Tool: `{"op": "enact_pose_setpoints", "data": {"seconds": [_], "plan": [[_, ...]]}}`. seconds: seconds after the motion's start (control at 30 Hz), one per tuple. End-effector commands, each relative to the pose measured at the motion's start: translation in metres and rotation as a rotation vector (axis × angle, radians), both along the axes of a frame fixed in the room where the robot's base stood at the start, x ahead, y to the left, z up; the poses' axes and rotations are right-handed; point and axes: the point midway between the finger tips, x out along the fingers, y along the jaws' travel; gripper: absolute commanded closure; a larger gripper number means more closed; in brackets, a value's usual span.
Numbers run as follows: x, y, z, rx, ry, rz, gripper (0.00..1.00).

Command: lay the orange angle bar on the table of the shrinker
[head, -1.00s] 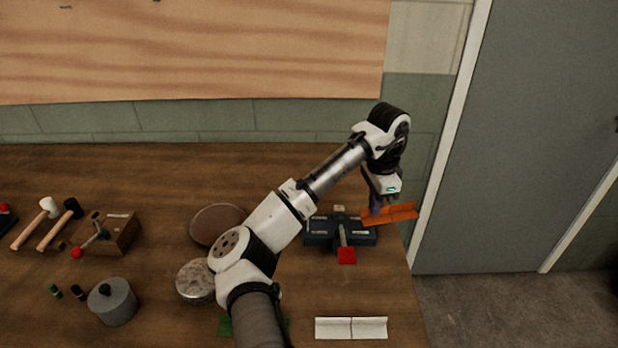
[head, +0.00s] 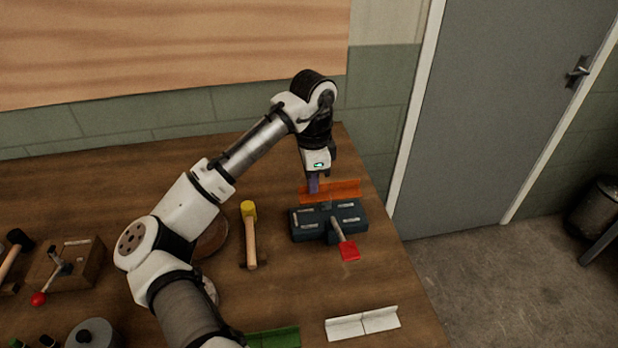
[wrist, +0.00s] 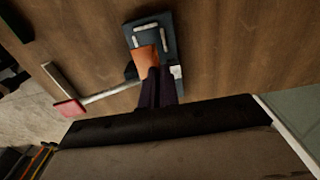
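The orange angle bar (head: 332,191) is in my gripper (head: 314,186), seen just behind and above the shrinker in the head view. My gripper is shut on the bar near its left part. The shrinker (head: 350,217) is a dark blue-grey block with light plates and a lever ending in a red grip (head: 349,250). In the wrist view the bar (wrist: 146,58) shows end-on between the dark fingers (wrist: 158,88), over the shrinker (wrist: 168,32). Whether the bar touches the shrinker I cannot tell.
A yellow-headed mallet (head: 249,230) lies left of the shrinker. A pale angle bar (head: 362,323) and a green piece (head: 272,338) lie in front. A wooden block with a red-knobbed lever (head: 75,262) is at left. The table's right edge is close to the shrinker.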

Motion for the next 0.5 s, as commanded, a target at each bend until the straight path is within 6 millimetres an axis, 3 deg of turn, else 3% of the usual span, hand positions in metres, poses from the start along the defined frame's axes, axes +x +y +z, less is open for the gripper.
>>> {"op": "enact_pose_setpoints", "data": {"seconds": [0.3,0.5], "plan": [[0.000,0.002,0.002,-0.001,0.000,0.001,1.00],[0.000,0.002,-0.022,0.001,0.000,0.002,1.00]]}}
